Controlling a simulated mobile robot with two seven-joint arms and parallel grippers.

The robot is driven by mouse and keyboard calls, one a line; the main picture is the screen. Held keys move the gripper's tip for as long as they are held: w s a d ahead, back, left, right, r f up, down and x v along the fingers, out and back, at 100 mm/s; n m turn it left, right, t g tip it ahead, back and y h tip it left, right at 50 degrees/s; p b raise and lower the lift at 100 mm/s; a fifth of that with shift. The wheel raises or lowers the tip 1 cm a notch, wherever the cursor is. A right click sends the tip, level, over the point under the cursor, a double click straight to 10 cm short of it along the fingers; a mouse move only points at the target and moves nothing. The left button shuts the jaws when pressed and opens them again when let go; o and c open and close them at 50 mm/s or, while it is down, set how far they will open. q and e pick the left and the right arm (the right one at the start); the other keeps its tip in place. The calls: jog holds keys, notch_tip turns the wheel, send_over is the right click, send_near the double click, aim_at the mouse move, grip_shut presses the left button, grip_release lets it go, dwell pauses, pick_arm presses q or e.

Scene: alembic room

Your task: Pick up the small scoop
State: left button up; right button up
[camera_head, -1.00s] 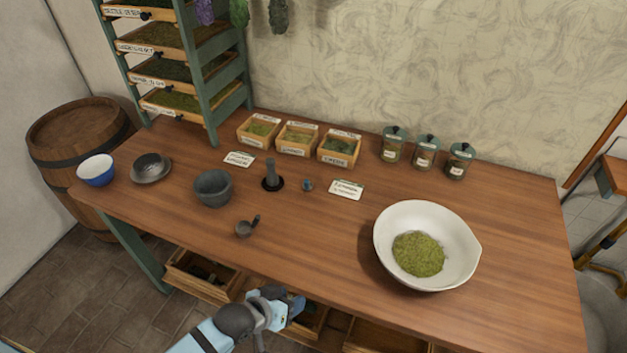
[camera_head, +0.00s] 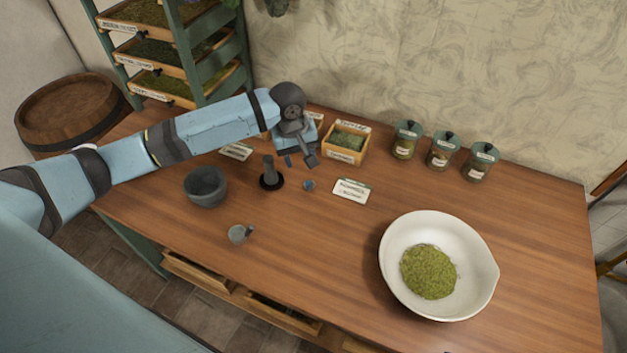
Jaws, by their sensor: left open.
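The small scoop (camera_head: 238,234), a little grey cup with a short dark handle, lies on the table near its front edge, in front of the mortar. My left gripper (camera_head: 301,163) is open and empty, pointing down above the back part of the table, near the pestle and the small round weight. It is apart from the scoop, which lies lower and to the left in the picture. My right gripper is not in view.
A grey mortar (camera_head: 206,187), a dark pestle on a base (camera_head: 270,173) and a small round piece (camera_head: 309,185) stand behind the scoop. A white bowl of green herbs (camera_head: 389,276) is at the right. Several lidded jars (camera_head: 443,151) stand at the back. The table front is clear.

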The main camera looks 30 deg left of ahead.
aim_at(307, 181)
pick_arm(q)
jog(key=f, duration=0.8)
jog(key=shift+w+d, duration=0.3)
jog(key=shift+d, duration=0.1)
jog(key=shift+w+f+p, duration=0.25)
jog(key=shift+f, duration=0.6)
jog(key=shift+w+f+p, duration=0.2)
jog(key=shift+w+f, duration=0.05)
jog(key=shift+f, duration=0.65)
jog(key=shift+w+f+p, duration=0.25)
jog(key=shift+f, duration=0.6)
grip_shut()
